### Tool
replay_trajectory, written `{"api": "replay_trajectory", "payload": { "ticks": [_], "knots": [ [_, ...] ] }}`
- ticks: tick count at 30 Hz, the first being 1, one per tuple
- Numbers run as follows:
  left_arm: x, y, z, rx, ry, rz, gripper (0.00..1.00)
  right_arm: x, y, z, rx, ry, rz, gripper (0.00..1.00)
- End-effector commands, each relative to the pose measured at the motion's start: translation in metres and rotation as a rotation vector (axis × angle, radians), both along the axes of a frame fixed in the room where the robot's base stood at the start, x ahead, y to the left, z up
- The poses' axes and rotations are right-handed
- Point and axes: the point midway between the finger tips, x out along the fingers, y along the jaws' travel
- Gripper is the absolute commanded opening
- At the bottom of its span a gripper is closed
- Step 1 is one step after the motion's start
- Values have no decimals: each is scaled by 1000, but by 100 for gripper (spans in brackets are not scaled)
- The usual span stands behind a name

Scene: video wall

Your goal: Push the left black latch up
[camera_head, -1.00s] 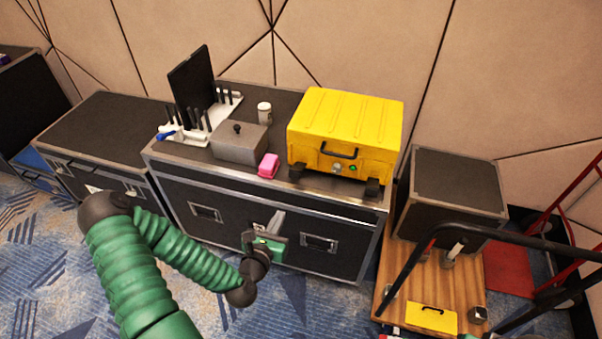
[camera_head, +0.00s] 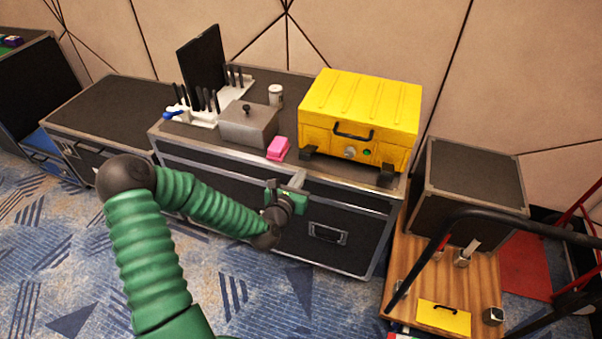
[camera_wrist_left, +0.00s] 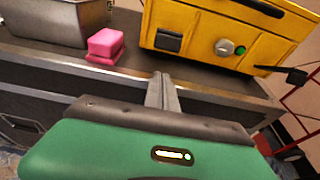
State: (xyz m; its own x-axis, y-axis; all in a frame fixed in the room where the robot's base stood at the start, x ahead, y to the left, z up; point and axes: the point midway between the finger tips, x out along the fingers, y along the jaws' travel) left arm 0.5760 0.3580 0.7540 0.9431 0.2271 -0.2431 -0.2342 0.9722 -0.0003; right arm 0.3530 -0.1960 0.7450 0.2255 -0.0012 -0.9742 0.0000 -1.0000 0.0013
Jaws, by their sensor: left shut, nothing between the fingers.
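The yellow case (camera_head: 360,115) sits on the black flight case (camera_head: 245,195). Its left black latch (camera_head: 308,152) sticks out at the lower front left. It also shows as a dark block in the left wrist view (camera_wrist_left: 168,41). The right black latch (camera_head: 386,178) is at the lower front right, and also shows in the wrist view (camera_wrist_left: 293,76). My left gripper (camera_head: 300,179) is shut and empty. It is in front of the flight case's top edge, below the left latch and apart from it. The wrist view shows its closed fingers (camera_wrist_left: 163,90) pointing toward that latch. My right gripper is not in view.
A pink block (camera_head: 278,149) and a grey lidded box (camera_head: 249,123) stand left of the yellow case. A white jar (camera_head: 276,95) is behind them. A wooden cart (camera_head: 408,270) with a dark handle is at the right.

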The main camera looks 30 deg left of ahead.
Motion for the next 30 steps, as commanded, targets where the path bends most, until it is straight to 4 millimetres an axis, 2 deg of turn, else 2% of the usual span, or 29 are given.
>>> {"api": "replay_trajectory", "payload": {
  "ticks": [1, 6, 17, 20, 24, 30],
  "knots": [
    [3, 1, 9, 3, -1, -1, 0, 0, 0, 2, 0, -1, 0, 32],
    [10, 2, 21, 1, 0, -1, 0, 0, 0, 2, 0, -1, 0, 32],
    [10, 2, 23, 0, 2, 0, 0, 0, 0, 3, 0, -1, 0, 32],
    [10, 2, 26, -3, 9, 0, 0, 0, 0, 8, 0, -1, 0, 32],
    [11, 2, 33, -10, 36, 0, 0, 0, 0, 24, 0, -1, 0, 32],
    [11, 3, 33, -17, 65, 0, 0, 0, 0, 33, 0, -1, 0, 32]
  ]
}}
